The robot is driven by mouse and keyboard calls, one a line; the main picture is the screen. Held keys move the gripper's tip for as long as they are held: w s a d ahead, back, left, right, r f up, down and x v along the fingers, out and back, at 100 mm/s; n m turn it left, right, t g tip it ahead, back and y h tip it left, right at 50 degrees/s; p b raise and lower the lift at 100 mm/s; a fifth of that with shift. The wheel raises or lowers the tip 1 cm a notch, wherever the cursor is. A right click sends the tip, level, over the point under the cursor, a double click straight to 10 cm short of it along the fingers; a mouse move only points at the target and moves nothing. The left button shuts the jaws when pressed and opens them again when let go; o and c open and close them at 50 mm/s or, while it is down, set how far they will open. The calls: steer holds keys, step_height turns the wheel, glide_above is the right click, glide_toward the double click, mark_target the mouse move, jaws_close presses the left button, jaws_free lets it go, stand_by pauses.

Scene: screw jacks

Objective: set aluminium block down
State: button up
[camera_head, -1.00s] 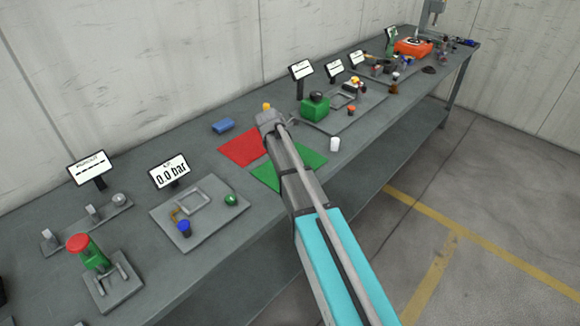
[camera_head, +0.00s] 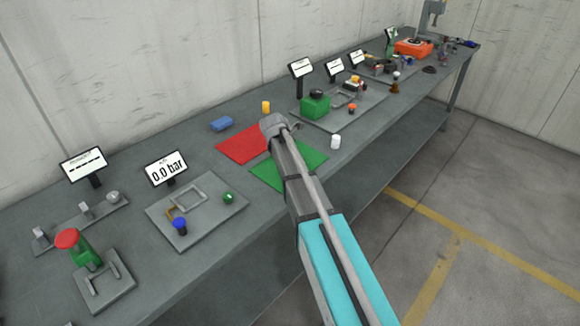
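My gripper (camera_head: 273,124) is at the far end of my arm, over the table by the inner edges of the red mat (camera_head: 238,147) and the green mat (camera_head: 302,162). The wrist and arm cover its fingers, so I cannot see whether they are open or shut. I cannot pick out an aluminium block; anything in or under the gripper is hidden. A small pale cylinder (camera_head: 335,142) stands upright to the right of the green mat, apart from my arm.
A yellow cylinder (camera_head: 266,107) stands just behind my gripper, and a blue block (camera_head: 222,124) lies to its left. A plate with a blue knob (camera_head: 180,224) and 0.0 bar display (camera_head: 167,170) is front left. A green device (camera_head: 315,105) stands at right.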

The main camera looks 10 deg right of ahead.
steer(key=shift+w+f, duration=0.1)
steer(key=shift+f, duration=0.15)
steer(key=shift+c, duration=0.3)
steer(key=c, duration=1.2)
steer(key=shift+o, duration=0.2)
steer(key=shift+r, duration=0.2)
step_height(320, 180, up, 2)
steer(key=shift+d+p, duration=0.1)
steer(key=shift+p, duration=1)
steer(key=s+r+p, duration=1)
steer(key=s, duration=0.4)
steer(key=shift+r+p, duration=0.35)
